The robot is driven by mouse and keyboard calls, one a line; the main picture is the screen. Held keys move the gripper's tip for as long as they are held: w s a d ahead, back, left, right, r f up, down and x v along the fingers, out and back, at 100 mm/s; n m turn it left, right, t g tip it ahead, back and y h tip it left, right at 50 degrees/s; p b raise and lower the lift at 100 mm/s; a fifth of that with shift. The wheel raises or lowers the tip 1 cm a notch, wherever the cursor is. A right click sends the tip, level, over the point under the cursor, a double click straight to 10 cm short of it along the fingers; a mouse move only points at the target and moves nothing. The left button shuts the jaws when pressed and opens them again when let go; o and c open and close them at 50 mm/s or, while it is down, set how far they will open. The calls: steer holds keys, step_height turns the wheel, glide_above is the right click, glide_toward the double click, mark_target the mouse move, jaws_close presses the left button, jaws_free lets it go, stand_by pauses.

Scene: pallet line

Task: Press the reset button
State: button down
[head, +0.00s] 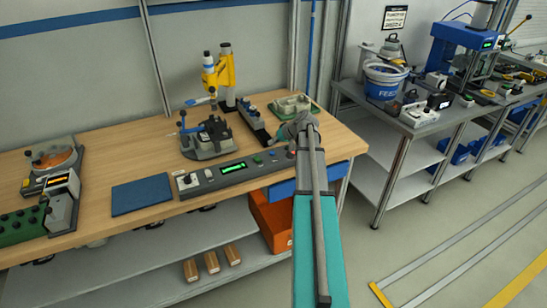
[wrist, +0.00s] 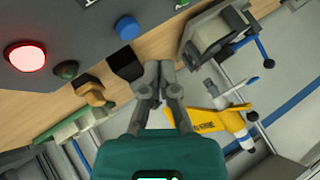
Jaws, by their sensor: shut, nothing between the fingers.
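A long grey control panel (head: 225,175) with a lit green display (head: 233,168) and small buttons lies along the bench's front edge. In the wrist view the panel (wrist: 75,25) fills the upper left. It carries a glowing red button (wrist: 25,57), a dark green button (wrist: 67,70) and a blue button (wrist: 127,27). I cannot read which one is reset. My gripper (head: 298,128) is above the panel's right end in the head view. In the wrist view my gripper (wrist: 152,82) is shut and empty, below and right of the blue button. Contact with the panel cannot be told.
A grey fixture (head: 207,140) and a yellow device (head: 220,75) stand behind the panel. A pale green tray (head: 292,104) is near my gripper. A blue mat (head: 142,194) lies to the left. A grey side table (head: 425,128) with a blue bucket (head: 385,80) stands right.

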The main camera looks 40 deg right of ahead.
mark_target(273, 153)
steer(key=shift+f+b, duration=0.75)
steer(key=shift+f, duration=0.3)
stand_by(0.9)
steer(key=shift+f+b, duration=0.4)
steer(key=shift+f+b, duration=0.45)
stand_by(0.9)
steer(key=shift+r, duration=0.15)
stand_by(0.3)
steer(key=shift+r+p, duration=0.75)
steer(key=shift+p, duration=0.15)
steer(key=shift+r, duration=0.15)
steer(key=shift+r+p, duration=2.4)
steer(key=shift+p, duration=0.1)
steer(key=shift+w, duration=0.1)
